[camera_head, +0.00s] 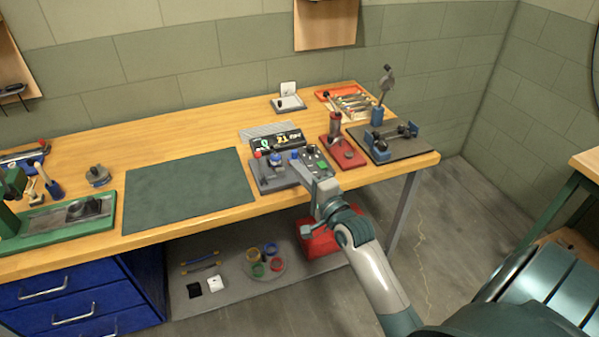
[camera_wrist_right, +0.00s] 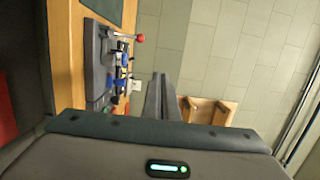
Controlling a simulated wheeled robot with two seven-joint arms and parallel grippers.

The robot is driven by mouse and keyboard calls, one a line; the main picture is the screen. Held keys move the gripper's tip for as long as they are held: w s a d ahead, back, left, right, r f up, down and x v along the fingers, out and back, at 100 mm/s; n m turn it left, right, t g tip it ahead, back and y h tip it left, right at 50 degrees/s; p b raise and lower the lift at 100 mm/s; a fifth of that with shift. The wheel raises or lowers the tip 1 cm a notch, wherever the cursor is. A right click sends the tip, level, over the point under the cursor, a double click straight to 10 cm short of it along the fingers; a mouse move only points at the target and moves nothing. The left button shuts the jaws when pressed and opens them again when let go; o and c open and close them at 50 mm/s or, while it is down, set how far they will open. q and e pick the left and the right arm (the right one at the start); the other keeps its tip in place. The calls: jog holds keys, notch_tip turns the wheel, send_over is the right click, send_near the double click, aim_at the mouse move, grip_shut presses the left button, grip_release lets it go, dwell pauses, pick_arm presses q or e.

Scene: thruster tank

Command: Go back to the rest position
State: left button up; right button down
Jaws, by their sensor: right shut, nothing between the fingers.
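My right gripper (camera_head: 299,163) reaches in from the lower right in the head view. Its tips are over the front part of the grey control box (camera_head: 270,184) on the wooden workbench (camera_head: 216,216). In the right wrist view its fingers (camera_wrist_right: 160,88) are together with nothing between them. The control box, with a red-knobbed lever, shows at the upper left there (camera_wrist_right: 95,75). I cannot tell whether the fingertips touch the box. My left gripper is not in view.
A dark green mat (camera_head: 188,190) lies bare left of the box. A red-based device (camera_head: 341,154) and a dark plate with blue clamps (camera_head: 388,147) stand to the right. A red box (camera_head: 322,242) is on the shelf below. Floor (camera_head: 455,230) is open right of the bench.

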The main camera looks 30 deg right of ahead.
jog(key=shift+s, duration=0.15)
dwell(0.5)
jog(key=s+a+f+n+g, duration=0.1)
jog(key=s+f+n+g, duration=0.1)
jog(key=f, duration=0.9)
jog(key=s+a+f+n+g+b, duration=0.1)
jog(key=s+a+f+n+g, duration=0.1)
jog(key=f, duration=0.9)
jog(key=s+a+f+n+g, duration=0.1)
jog(key=s+f+n+g, duration=0.1)
jog(key=f, duration=0.9)
jog(key=s+a+f+n+g+y+b, duration=0.1)
jog(key=s+a+f+n+g, duration=0.15)
jog(key=s+f, duration=0.65)
jog(key=s+a+f+n+g, duration=0.2)
jog(key=s+f+n, duration=0.2)
jog(key=s+f, duration=0.55)
jog(key=s+a+f+n+g, duration=0.1)
jog(key=s+f+n+g, duration=0.1)
jog(key=s+f, duration=0.4)
jog(key=s+a+f+n+g, duration=0.2)
jog(key=s+f, duration=0.4)
jog(key=s, duration=0.8)
jog(key=s+a+f+n+g+b, duration=0.1)
jog(key=s+f+n, duration=0.3)
jog(key=s, duration=0.7)
notch_tip(320, 180, down, 2)
jog(key=shift+a+f+n+g, duration=0.1)
jog(key=shift+a+n+g, duration=0.25)
jog(key=shift+g, duration=0.5)
